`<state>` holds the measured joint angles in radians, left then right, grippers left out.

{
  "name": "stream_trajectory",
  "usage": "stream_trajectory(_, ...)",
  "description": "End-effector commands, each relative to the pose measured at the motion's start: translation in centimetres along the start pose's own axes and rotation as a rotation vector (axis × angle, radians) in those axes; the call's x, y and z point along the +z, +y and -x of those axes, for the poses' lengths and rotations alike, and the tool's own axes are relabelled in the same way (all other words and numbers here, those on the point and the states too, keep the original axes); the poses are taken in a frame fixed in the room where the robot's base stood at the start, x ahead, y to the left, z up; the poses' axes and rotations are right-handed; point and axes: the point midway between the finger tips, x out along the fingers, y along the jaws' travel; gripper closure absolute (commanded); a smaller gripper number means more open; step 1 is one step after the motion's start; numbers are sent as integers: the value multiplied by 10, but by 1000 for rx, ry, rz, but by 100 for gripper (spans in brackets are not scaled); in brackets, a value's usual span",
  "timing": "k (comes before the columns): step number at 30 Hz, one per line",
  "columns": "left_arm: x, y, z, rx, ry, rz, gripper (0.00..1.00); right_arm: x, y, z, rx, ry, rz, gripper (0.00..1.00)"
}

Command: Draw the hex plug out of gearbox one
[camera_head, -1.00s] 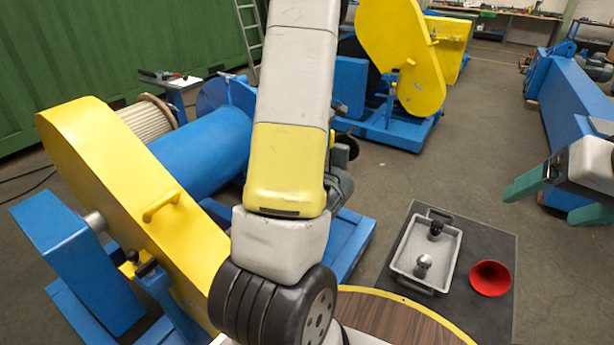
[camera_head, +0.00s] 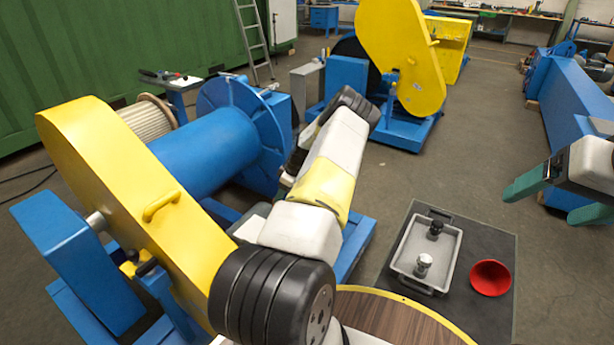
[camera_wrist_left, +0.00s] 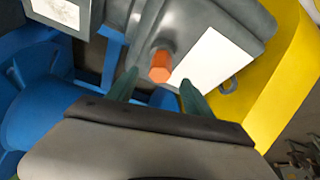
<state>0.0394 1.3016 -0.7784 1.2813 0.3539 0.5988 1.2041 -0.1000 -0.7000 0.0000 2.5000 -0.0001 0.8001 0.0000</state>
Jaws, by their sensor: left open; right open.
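The orange hex plug (camera_wrist_left: 161,66) sticks out of a grey gearbox housing (camera_wrist_left: 190,30) in the left wrist view, beside a white label plate. My left gripper (camera_wrist_left: 158,82) is open, its two green fingertips pointing toward the plug, one on each side of it in the picture. The plug appears just beyond the tips; I cannot tell the exact gap. In the head view my left arm hides its own gripper and the plug. My right gripper (camera_head: 545,204) is open and empty at the right edge of the head view, far from the gearbox.
A yellow guard (camera_head: 130,190) and blue drum (camera_head: 205,150) stand left of my left arm. Open floor lies right of centre.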

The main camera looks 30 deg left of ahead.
Motion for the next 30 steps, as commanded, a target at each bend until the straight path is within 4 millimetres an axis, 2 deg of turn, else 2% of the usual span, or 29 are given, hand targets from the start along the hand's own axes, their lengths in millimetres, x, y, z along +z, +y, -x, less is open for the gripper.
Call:
stream_trajectory(3,0,-1,-21,-2,0,0,40,0,0,0,0,0,0,19)
stream_trajectory(9,0,-1,-46,-2,-1,-1,40,0,0,0,0,0,0,19)
stream_trajectory(13,0,0,-53,-1,-1,-1,40,0,0,0,0,0,0,19)
stream_trajectory(21,0,0,-54,0,-2,-2,40,0,0,0,0,0,0,19)
stream_trajectory(23,0,0,-54,0,-2,-2,48,0,0,0,0,0,0,19)
stream_trajectory(30,0,0,-54,0,-2,-1,95,0,0,0,0,0,0,19)
